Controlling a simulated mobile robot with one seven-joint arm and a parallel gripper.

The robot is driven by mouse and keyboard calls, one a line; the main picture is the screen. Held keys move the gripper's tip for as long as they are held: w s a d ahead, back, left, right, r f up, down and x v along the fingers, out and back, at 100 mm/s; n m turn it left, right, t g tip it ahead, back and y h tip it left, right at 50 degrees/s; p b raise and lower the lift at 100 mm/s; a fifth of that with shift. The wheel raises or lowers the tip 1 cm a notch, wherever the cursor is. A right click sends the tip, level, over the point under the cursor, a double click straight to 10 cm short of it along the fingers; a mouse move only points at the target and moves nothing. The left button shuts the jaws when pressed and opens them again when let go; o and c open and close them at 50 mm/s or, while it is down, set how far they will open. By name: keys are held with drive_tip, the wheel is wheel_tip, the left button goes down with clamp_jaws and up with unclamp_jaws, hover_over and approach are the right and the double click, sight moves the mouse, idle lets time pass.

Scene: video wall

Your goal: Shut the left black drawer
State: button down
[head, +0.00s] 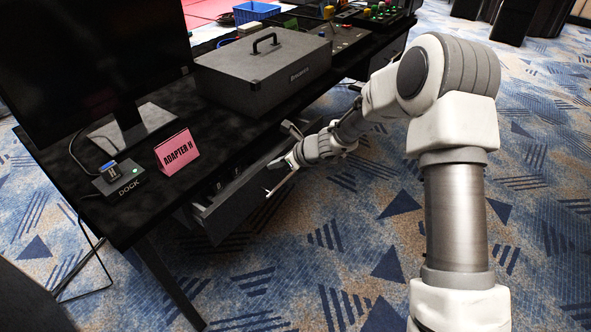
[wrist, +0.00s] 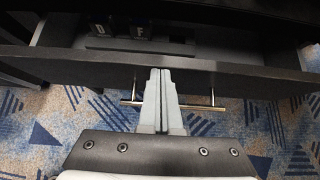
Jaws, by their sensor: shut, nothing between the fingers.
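The black drawer (head: 243,199) under the desk is pulled open in the head view. Its front panel (wrist: 225,78) spans the wrist view, with a thin metal bar handle (wrist: 197,107) on its outer side. Items marked D and F lie inside the drawer. My gripper (head: 283,162) is at the drawer's front in the head view. In the wrist view its fingers (wrist: 160,72) are together and empty, overlapping the middle of the front panel and hiding the middle of the handle. I cannot tell whether they touch the panel.
The black desk (head: 75,185) carries a monitor (head: 95,60), a dock (head: 118,178), a pink Adapter H sign (head: 177,150) and a black case (head: 265,72). A desk leg (head: 168,282) stands left of the drawer. The carpet (head: 330,265) in front is clear.

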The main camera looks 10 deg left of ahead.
sight(267, 162)
drive_tip(key=shift+w+a+p, duration=0.2)
drive_tip(key=shift+w+a, duration=0.25)
drive_tip(key=shift+a, duration=0.35)
drive_tip(key=shift+w+a+p, duration=0.2)
drive_tip(key=shift+w+a, duration=0.25)
drive_tip(key=shift+a, duration=0.3)
drive_tip(key=shift+d, duration=0.1)
